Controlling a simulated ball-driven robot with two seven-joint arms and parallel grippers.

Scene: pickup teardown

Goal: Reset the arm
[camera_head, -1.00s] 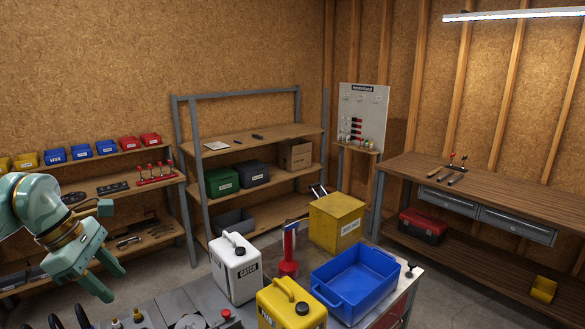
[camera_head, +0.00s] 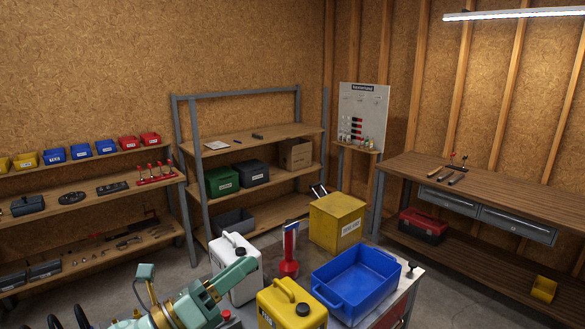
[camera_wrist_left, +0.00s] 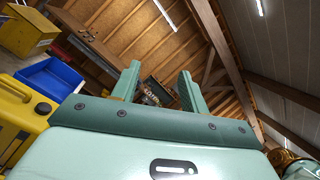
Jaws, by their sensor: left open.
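My left arm, pale green with brass-coloured rings, comes in low in the head view. Its gripper (camera_head: 246,266) is raised in front of the white canister (camera_head: 229,246) and hides part of it. In the left wrist view the gripper's two fingers (camera_wrist_left: 160,82) stand apart with nothing between them, tilted up toward the wall and roof. My right gripper is in neither view.
A yellow canister (camera_head: 282,306), a blue bin (camera_head: 327,292) and a red stand (camera_head: 289,266) crowd the cart close to the gripper. A yellow box (camera_head: 330,225) stands behind. Shelves (camera_head: 262,133) line the back wall, and a workbench (camera_head: 460,182) stands at the right.

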